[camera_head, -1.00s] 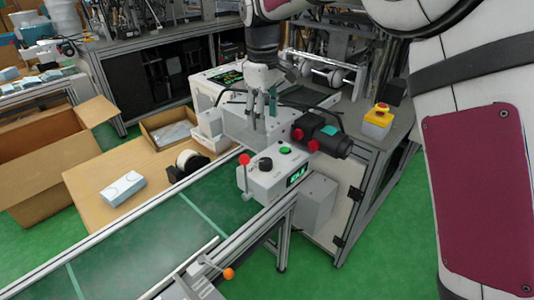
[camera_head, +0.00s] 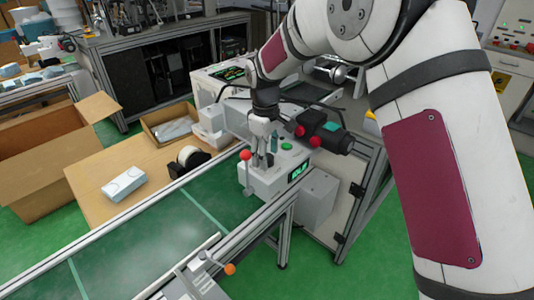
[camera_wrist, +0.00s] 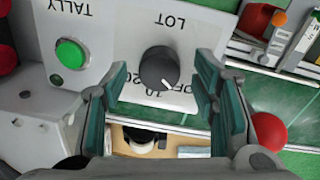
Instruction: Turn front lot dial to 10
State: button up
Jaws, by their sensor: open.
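The lot dial (camera_wrist: 158,67) is a dark round knob on a light control box (camera_head: 280,178). In the wrist view the label "LOT" and markings that seem to include OFF, 10 and 20 appear upside down around it. A pale mark on the knob points to the lower right of that view; the exact setting is not clear. My gripper (camera_head: 262,160) is open over the box, pointing down. In the wrist view its green-padded fingers (camera_wrist: 161,76) stand on either side of the dial, with gaps visible. In the head view my gripper hides the dial.
A green button (camera_wrist: 70,53) labelled TALLY sits beside the dial. A red-knobbed lever (camera_head: 246,155) stands at the box's left. A dark device with red knobs (camera_head: 325,132) is close at right. The green conveyor (camera_head: 150,240) runs in front.

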jog(key=shift+f, duration=0.2)
jog(key=shift+c, duration=0.3)
jog(key=c, duration=1.1)
jog(key=m, duration=0.4)
jog(key=shift+m, duration=0.4)
jog(key=shift+a+m, duration=0.1)
jog(key=shift+m, duration=2.4)
